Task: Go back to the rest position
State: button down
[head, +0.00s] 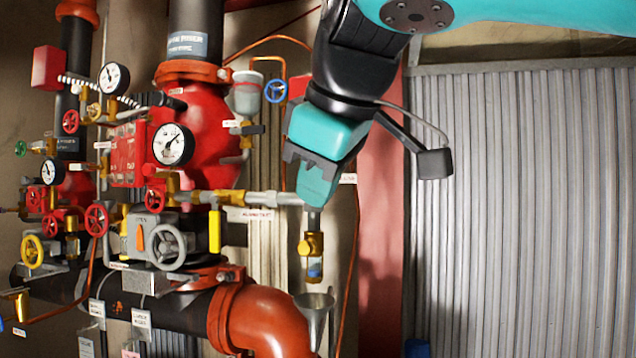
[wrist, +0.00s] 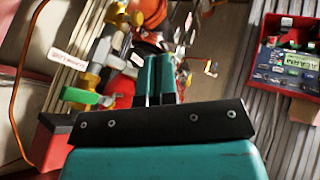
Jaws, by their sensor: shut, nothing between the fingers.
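My gripper (head: 318,185) hangs from my teal and black arm in the upper middle of the head view, pointing down. Its fingers are together with nothing between them. In the wrist view the two teal fingers (wrist: 155,78) lie side by side. In the head view the gripper is in front of the red pipe-work, just above a brass fitting with a sight glass (head: 312,258). I cannot tell whether it touches anything.
Red valves with gauges (head: 173,145) and handwheels crowd the left. A metal funnel (head: 315,312) stands below the fitting. A corrugated metal wall (head: 520,210) fills the right. In the wrist view a red box of small items (wrist: 290,58) is at the right.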

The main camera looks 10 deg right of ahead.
jog(key=s+d+f+m+g+b, duration=0.1)
jog(key=d+f+b, duration=0.3)
jog(key=f, duration=0.7)
jog(key=d+f+m+g+b, duration=0.1)
jog(key=d+f+b, duration=0.3)
jog(key=f, duration=0.7)
jog(key=s+d+f+m+g+y+b, duration=0.2)
jog(key=s+d+f+m+g+b, duration=0.1)
jog(key=s+f, duration=1.1)
notch_tip(320, 180, down, 4)
jog(key=shift+s+f+m+g+b, duration=0.1)
jog(key=shift+s+m+g+b, duration=0.25)
jog(key=shift+g+b, duration=0.55)
